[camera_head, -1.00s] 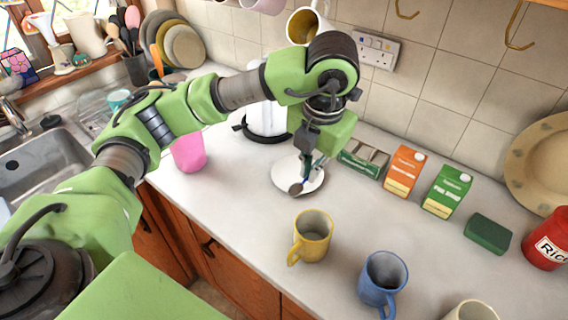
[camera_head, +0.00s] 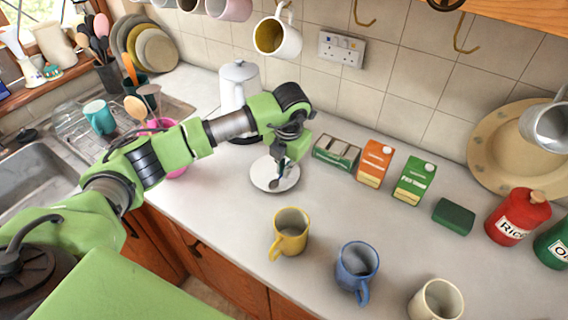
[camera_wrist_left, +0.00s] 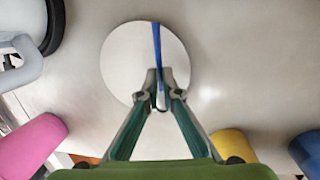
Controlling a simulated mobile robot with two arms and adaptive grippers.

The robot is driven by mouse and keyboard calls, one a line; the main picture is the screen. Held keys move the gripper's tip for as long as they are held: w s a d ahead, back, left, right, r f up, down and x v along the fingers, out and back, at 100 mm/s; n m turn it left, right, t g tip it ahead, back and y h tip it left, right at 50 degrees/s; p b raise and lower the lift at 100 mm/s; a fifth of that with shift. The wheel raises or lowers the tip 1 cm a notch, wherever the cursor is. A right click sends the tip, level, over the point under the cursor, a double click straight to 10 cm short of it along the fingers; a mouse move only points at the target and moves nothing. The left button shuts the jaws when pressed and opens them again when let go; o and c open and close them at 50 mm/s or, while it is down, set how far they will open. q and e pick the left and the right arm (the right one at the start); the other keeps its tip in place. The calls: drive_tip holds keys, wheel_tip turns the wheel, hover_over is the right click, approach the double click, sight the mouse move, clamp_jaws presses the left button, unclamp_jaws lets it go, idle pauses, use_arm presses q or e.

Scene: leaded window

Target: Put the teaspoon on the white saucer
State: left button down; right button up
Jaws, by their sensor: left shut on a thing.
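The white saucer (camera_head: 259,181) lies on the worktop in front of the kettle. It also fills the upper middle of the left wrist view (camera_wrist_left: 122,62). My left gripper (camera_head: 281,166) is over the saucer, pointing down. In the left wrist view my left gripper (camera_wrist_left: 159,82) is shut on the teaspoon (camera_wrist_left: 156,42), whose blue handle reaches to the saucer's far rim. In the head view the teaspoon's bowl (camera_head: 273,184) shows over the saucer's front part. I cannot tell whether the spoon touches the saucer. My right gripper is not in view.
A yellow mug (camera_head: 291,232), a blue mug (camera_head: 356,266) and a cream mug (camera_head: 436,301) stand toward the front. A kettle (camera_head: 238,82) stands behind the saucer. Mugs hang above.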

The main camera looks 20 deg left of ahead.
use_arm(q)
drive_tip(key=shift+f, duration=0.1)
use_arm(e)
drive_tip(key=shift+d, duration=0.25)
use_arm(q)
drive_tip(key=shift+f+b, duration=0.25)
drive_tip(key=shift+b, duration=0.1)
drive_tip(key=c, duration=2.2)
unclamp_jaws()
drive_tip(key=shift+c, duration=0.2)
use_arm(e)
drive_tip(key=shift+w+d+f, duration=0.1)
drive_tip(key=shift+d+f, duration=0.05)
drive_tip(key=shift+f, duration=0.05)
use_arm(q)
drive_tip(key=shift+r, duration=0.1)
